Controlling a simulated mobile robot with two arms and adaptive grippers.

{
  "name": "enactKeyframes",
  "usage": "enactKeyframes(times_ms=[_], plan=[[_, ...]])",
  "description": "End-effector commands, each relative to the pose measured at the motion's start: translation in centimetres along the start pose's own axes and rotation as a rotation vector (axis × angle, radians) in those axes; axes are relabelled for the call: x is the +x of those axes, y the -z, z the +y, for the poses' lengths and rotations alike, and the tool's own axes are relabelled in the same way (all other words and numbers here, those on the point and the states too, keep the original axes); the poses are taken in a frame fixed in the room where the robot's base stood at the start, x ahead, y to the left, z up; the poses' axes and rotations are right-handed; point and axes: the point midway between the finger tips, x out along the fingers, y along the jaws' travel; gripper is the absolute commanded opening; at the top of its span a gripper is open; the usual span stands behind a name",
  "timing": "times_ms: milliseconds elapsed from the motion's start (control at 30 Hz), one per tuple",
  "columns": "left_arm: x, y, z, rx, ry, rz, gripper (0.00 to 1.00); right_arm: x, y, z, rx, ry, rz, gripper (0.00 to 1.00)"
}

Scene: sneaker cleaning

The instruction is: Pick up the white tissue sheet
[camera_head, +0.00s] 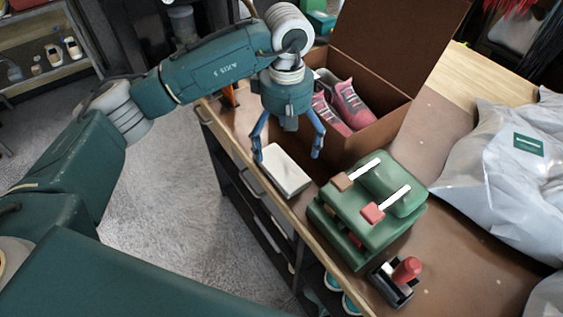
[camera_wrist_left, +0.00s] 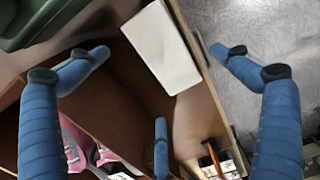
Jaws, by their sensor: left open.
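The white tissue sheet (camera_head: 284,172) looks like a flat white rectangular pad or stack. It lies on the brown worktop near its front edge, between the shoe box and the green case. My left gripper (camera_head: 287,154) is just above and behind it, pointing down, with its blue fingers spread wide. In the left wrist view the white tissue sheet (camera_wrist_left: 163,48) shows near the top, between the spread fingers of the gripper (camera_wrist_left: 159,56). Nothing is held. I cannot tell whether a finger touches the sheet. My right gripper is not in view.
An open cardboard box (camera_head: 388,125) with pink sneakers (camera_head: 350,104) stands right behind the gripper. A green case (camera_head: 385,225) with brushes on top sits to the right of the sheet. A red-handled tool (camera_head: 405,271) and grey bags (camera_head: 500,180) are farther right.

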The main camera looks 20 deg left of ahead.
Motion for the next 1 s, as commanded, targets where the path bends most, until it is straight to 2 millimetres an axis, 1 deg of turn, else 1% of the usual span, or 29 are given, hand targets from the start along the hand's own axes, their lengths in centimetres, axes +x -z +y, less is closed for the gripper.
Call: enactKeyframes(times_ms=[33,100,167,200,267,367,400,500,533,667,833,900,1000], plan=[[0.6,0.0,-0.1,-0.001,0.002,-0.002,1.00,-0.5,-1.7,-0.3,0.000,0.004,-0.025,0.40],[1.2,0.0,0.0,-0.002,0.001,-0.001,1.00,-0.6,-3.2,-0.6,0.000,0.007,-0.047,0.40],[1.6,0.0,0.0,-0.002,0.001,-0.002,1.00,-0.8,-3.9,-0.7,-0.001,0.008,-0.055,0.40],[1.8,0.0,-0.1,-0.002,0.001,-0.002,1.00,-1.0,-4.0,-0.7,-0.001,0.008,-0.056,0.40],[2.3,0.0,-0.1,-0.002,0.002,-0.002,1.00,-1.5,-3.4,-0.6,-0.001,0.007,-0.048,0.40],[3.7,-0.1,-0.1,-0.003,0.005,-0.005,1.00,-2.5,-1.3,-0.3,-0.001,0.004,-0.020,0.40],[4.3,0.0,-0.1,-0.002,0.004,-0.004,1.00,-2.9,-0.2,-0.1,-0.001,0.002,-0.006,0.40],[5.9,0.0,0.0,-0.002,0.002,-0.003,1.00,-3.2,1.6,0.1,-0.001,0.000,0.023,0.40],[6.2,0.0,0.0,-0.002,0.001,-0.004,1.00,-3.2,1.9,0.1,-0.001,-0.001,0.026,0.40],[6.8,0.1,0.1,-0.002,-0.001,-0.001,1.00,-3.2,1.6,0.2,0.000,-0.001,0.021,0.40],[6.9,0.1,0.1,-0.002,-0.001,-0.001,1.00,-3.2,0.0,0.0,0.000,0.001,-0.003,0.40],[6.9,0.1,0.1,-0.002,-0.001,-0.001,0.86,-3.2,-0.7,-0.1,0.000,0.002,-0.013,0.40],[6.9,0.1,0.1,-0.002,-0.001,-0.001,0.68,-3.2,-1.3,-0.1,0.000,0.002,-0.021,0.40]])
